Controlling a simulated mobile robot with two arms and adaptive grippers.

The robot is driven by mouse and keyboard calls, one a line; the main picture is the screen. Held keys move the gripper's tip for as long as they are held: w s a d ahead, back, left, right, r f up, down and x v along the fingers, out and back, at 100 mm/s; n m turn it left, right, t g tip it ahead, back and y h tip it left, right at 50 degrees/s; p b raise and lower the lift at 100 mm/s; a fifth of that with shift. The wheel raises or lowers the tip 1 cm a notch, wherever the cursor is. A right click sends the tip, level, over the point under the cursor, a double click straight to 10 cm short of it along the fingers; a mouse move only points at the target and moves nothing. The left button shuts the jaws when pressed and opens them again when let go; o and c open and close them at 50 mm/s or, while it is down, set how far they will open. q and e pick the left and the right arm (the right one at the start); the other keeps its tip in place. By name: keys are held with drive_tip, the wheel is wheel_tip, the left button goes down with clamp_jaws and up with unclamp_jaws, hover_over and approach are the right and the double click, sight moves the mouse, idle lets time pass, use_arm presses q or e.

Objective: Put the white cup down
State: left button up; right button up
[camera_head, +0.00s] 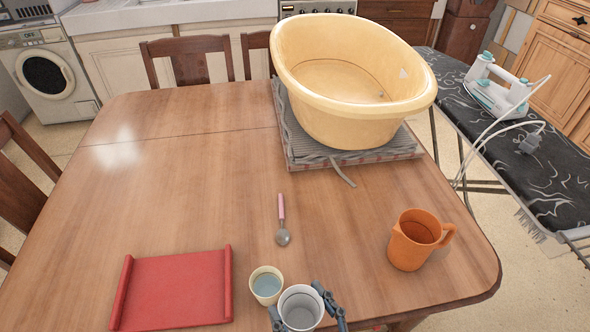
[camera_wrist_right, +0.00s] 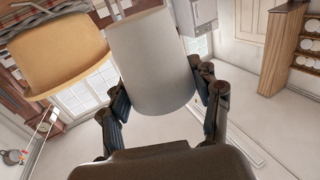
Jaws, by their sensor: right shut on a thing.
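The white cup (camera_head: 301,308) is at the bottom of the head view, upright with its open top showing. My right gripper (camera_head: 306,306) is shut on it, with a dark finger on each side. In the right wrist view the cup (camera_wrist_right: 153,62) fills the space between the fingers of my right gripper (camera_wrist_right: 158,98). The cup's base is hidden in the head view, so I cannot tell whether it touches the table (camera_head: 190,190). My left gripper is not in view.
A cream cup (camera_head: 257,297) with bluish inside is close left of the white cup. A red tray (camera_head: 175,290) lies further left. A spoon (camera_head: 281,215), an orange mug (camera_head: 405,250) and a yellow tub (camera_head: 350,115) are on the table. The table's left middle is clear.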

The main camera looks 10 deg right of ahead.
drive_tip(key=w+d+m+t+h, duration=0.2)
drive_tip(key=w+d+m+h, duration=0.45)
drive_tip(key=d, duration=0.85)
drive_tip(key=s+a+n+y, duration=0.2)
drive_tip(key=a, duration=0.3)
drive_tip(key=s+a+n+g+y, duration=0.1)
drive_tip(key=s+a+n+y, duration=0.1)
drive_tip(key=a, duration=0.3)
drive_tip(key=s+a+n+g+y, duration=0.1)
drive_tip(key=s+a+n+y, duration=0.1)
drive_tip(key=a, duration=0.3)
drive_tip(key=shift+s+n+y, duration=0.3)
drive_tip(key=shift+n+y, duration=0.05)
drive_tip(key=shift+w, duration=0.1)
